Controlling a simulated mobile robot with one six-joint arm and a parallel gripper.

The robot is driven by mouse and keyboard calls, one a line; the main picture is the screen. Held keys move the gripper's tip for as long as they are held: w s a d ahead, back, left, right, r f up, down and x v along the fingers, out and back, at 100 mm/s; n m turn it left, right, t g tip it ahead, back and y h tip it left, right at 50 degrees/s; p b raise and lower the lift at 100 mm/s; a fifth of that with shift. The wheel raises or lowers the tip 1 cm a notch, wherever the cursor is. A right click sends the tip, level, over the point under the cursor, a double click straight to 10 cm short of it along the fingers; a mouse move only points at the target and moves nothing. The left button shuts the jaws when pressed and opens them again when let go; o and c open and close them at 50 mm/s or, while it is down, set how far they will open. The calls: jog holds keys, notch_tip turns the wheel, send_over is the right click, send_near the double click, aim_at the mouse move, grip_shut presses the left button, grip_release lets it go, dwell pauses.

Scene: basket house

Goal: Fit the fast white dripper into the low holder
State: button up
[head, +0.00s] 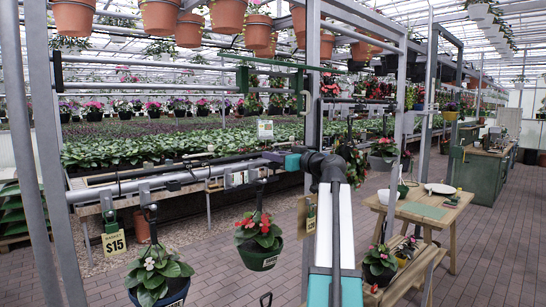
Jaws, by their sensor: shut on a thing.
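My arm reaches left from its dark elbow to the grey rail in the head view. My gripper (232,179) is small and far off at the rail, shut on a small pale piece (214,185) that appears to be the white dripper. Its shape and tilt are too small to make out. The low holder cannot be told apart surely from the grey clamps and fittings along the rail, so I cannot tell whether the dripper touches it.
Hanging baskets with a red-flowered plant (261,230) and a white-flowered plant (157,272) hang below the rail. A yellow $15 sign (114,243) hangs at left. A grey post stands by my arm. A wooden table (440,212) stands at right; brick floor is open beyond it.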

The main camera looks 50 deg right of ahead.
jog(key=o, duration=0.9)
jog(key=shift+s, duration=0.15)
jog(key=s+b, duration=0.1)
jog(key=s, duration=0.3)
jog(key=s+b, duration=0.1)
jog(key=s, duration=0.4)
jog(key=s+a+b, duration=0.1)
jog(key=s, duration=0.3)
jog(key=shift+s, duration=0.25)
dwell(0.3)
